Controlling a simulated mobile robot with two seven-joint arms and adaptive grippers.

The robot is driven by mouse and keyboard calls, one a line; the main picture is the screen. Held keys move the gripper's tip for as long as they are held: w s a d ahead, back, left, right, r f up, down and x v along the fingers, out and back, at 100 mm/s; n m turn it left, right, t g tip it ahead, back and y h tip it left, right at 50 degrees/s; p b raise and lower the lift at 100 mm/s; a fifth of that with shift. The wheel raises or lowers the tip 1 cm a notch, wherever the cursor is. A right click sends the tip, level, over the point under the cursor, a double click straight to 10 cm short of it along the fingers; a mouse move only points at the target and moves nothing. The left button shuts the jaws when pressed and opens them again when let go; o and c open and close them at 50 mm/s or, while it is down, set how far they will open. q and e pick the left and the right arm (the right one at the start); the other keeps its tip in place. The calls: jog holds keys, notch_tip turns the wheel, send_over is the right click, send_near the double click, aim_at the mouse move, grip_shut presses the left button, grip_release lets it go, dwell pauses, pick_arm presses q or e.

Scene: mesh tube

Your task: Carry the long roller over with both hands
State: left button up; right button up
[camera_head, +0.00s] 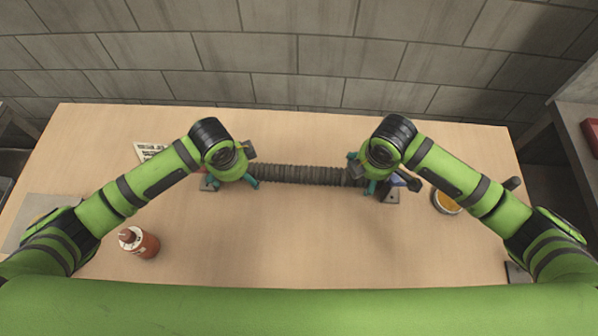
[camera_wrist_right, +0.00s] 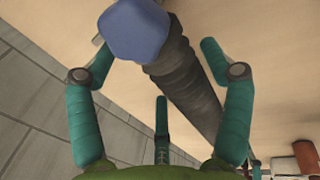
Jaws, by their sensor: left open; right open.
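The long roller (camera_head: 297,174) is a dark ribbed tube lying crosswise over the table between my two grippers. In the right wrist view its ribbed body (camera_wrist_right: 187,80) ends in a blue end piece (camera_wrist_right: 135,30). My left gripper (camera_head: 231,183) is at the roller's left end, with its teal fingers open; the wrist hides that end. My right gripper (camera_head: 372,180) is at the roller's right end. In the right wrist view its teal fingers are open on either side of the roller, apart from it. Dark plates (camera_head: 390,193) show under the roller's ends.
The wooden table (camera_head: 300,245) is clear in front of the roller. A bowl with orange contents (camera_head: 446,202) sits at the right, partly behind my right arm. A stone wall is behind the table.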

pick_arm(q)
jog(key=shift+f, duration=0.25)
pick_arm(e)
jog(key=shift+f, duration=0.25)
pick_arm(q)
jog(key=c, duration=1.3)
pick_arm(e)
jog(key=c, duration=1.3)
pick_arm(q)
jog(key=c, duration=0.5)
pick_arm(e)
jog(key=shift+c, duration=0.8)
pick_arm(q)
jog(key=shift+r, duration=0.1)
pick_arm(e)
jog(key=shift+r, duration=0.1)
pick_arm(q)
jog(key=shift+w+r, duration=0.1)
jog(key=shift+r, duration=0.05)
pick_arm(e)
jog(key=shift+r, duration=0.15)
